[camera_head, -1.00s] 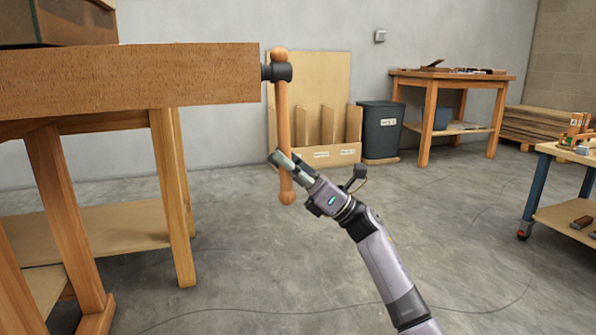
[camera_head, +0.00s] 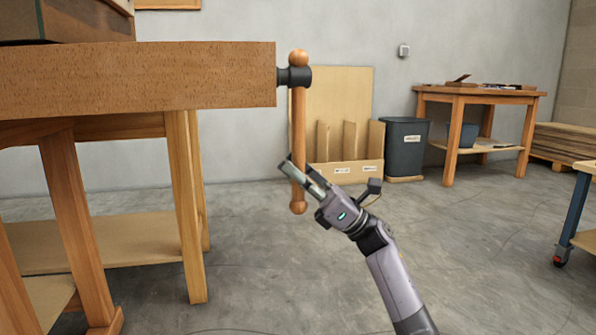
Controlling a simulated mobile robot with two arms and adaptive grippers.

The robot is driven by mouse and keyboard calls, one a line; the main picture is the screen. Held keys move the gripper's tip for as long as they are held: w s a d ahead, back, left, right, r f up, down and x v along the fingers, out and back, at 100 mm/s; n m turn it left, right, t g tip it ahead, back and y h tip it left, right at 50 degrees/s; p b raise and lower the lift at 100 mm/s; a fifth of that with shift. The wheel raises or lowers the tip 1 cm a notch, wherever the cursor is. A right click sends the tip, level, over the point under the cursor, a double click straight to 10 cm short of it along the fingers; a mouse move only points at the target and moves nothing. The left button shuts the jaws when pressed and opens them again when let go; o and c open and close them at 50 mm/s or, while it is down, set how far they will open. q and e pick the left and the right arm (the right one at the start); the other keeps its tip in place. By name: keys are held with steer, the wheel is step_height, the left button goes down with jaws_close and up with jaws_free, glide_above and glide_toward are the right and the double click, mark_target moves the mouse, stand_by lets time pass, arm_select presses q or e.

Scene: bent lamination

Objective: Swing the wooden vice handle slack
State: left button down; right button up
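The wooden vice handle (camera_head: 298,125) is a round bar with a ball at each end. It hangs almost upright through a dark metal screw head (camera_head: 294,76) at the right end of the thick wooden vice jaw (camera_head: 140,78). My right gripper (camera_head: 292,172) reaches in from the lower right. Its fingers cross the lower part of the handle, just above the bottom ball. They overlap the handle in the picture and hide a short stretch of it. Whether they are closed on it I cannot tell. My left gripper is not in view.
The wooden bench legs (camera_head: 187,215) and a low shelf stand at left. Behind the handle are a panel rack (camera_head: 345,105) and a grey bin (camera_head: 405,146). A second workbench (camera_head: 480,94) stands at the back right. A cart edge (camera_head: 575,215) shows at far right. The floor between is open.

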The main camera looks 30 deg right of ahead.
steer(key=shift+o, duration=1.4)
steer(key=shift+d, duration=0.1)
steer(key=shift+d, duration=0.1)
steer(key=v, duration=1.2)
